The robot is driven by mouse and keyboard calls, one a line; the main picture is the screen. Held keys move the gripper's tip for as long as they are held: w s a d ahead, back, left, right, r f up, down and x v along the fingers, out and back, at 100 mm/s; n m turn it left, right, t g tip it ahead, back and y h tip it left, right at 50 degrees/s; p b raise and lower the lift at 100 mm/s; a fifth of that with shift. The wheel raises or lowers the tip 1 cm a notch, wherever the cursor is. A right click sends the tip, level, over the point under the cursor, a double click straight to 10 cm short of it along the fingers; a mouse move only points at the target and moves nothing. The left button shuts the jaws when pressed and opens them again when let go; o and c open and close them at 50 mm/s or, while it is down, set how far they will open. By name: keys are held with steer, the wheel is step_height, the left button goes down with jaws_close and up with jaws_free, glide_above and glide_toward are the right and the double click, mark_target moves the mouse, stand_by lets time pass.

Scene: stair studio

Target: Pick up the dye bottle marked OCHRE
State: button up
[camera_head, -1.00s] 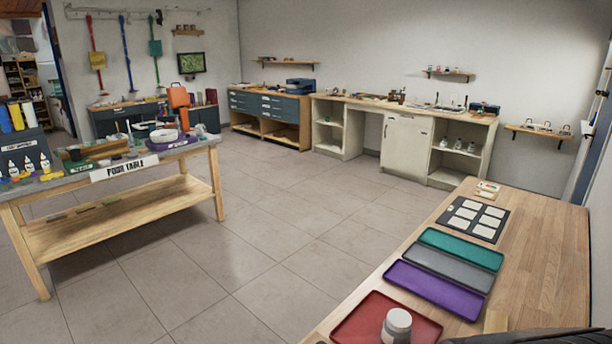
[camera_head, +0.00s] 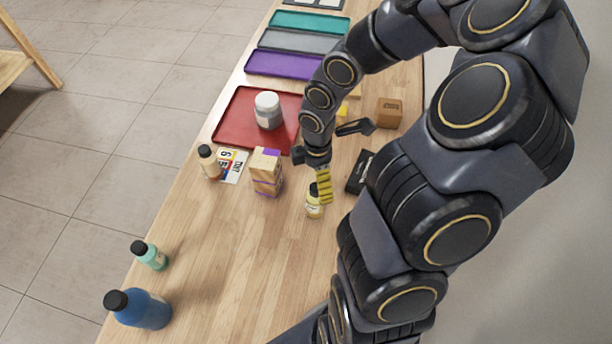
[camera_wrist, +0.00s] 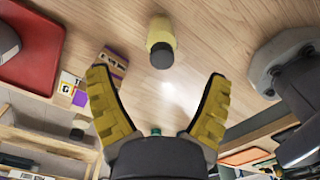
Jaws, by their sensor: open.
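In the wrist view the pale-yellow bottle (camera_wrist: 161,33) with a dark cap is ahead of my gripper (camera_wrist: 158,76), roughly centred. The fingers are apart with nothing between them. I cannot read the bottle's label, so the OCHRE mark is not confirmed.
A black box (camera_head: 359,172) is close on the right. The table's front middle is clear.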

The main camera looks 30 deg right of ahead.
mark_target(316, 198)
steer(key=shift+w+d+f, duration=0.1)
steer(key=shift+f, duration=0.6)
steer(key=f, duration=0.5)
steer(key=shift+s, duration=0.3)
steer(key=shift+f, duration=0.3)
steer(key=shift+w+f, duration=0.1)
steer(key=shift+f, duration=0.55)
steer(key=c, duration=1.2)
